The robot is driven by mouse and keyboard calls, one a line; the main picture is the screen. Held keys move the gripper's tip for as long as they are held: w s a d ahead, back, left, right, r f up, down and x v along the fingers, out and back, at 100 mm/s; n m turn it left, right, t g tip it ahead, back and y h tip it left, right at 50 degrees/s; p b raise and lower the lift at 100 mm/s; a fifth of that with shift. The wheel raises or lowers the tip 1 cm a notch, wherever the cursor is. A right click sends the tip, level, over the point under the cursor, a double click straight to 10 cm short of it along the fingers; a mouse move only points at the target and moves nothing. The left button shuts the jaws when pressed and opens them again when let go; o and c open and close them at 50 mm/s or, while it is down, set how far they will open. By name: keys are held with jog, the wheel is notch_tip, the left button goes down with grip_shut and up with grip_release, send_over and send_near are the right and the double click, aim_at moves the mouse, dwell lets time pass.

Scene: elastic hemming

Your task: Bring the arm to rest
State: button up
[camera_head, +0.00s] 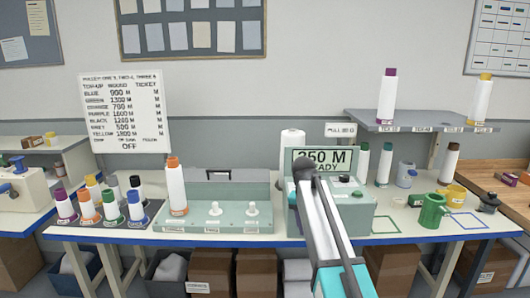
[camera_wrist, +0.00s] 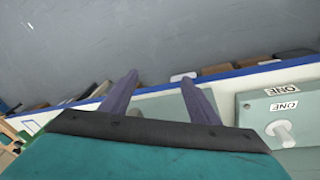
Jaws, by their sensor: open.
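My arm reaches up from the bottom of the head view, in front of the green machine (camera_head: 358,222) with the "350 M READY" display (camera_head: 322,160). In the wrist view my gripper (camera_wrist: 160,92) shows two purple-grey fingers spread apart with nothing between them. The fingers point toward the blue-edged table (camera_wrist: 160,104). In the head view the arm hides part of the machine and display, and the gripper's fingers cannot be made out.
A winder base (camera_head: 228,218) with white pegs holds an orange-topped cone (camera_head: 176,190). Several thread cones stand on a dark tray (camera_head: 148,217) at left. A green mug (camera_head: 432,211) stands at right. A shelf (camera_head: 415,124) holds cones above the table.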

jog(key=s+d+f+g, duration=0.15)
jog(key=s+f, duration=0.45)
jog(key=f, duration=0.6)
jog(key=s+f+n+g, duration=0.1)
jog(key=s+f+g, duration=0.1)
jog(key=s+f, duration=0.7)
jog(key=s+d+f+g, duration=0.1)
jog(key=s+f, duration=0.3)
jog(key=f, duration=1)
jog(key=s+f+n, duration=0.1)
jog(key=s+f, duration=0.4)
jog(key=s, duration=0.5)
jog(key=s+a+f+n+g+y, duration=0.1)
jog(key=s+f+n, duration=0.1)
jog(key=s+f, duration=0.4)
jog(key=s+a+f+n+g+y, duration=0.1)
jog(key=s+f, duration=0.5)
jog(key=s, duration=0.8)
jog(key=shift+s, duration=0.15)
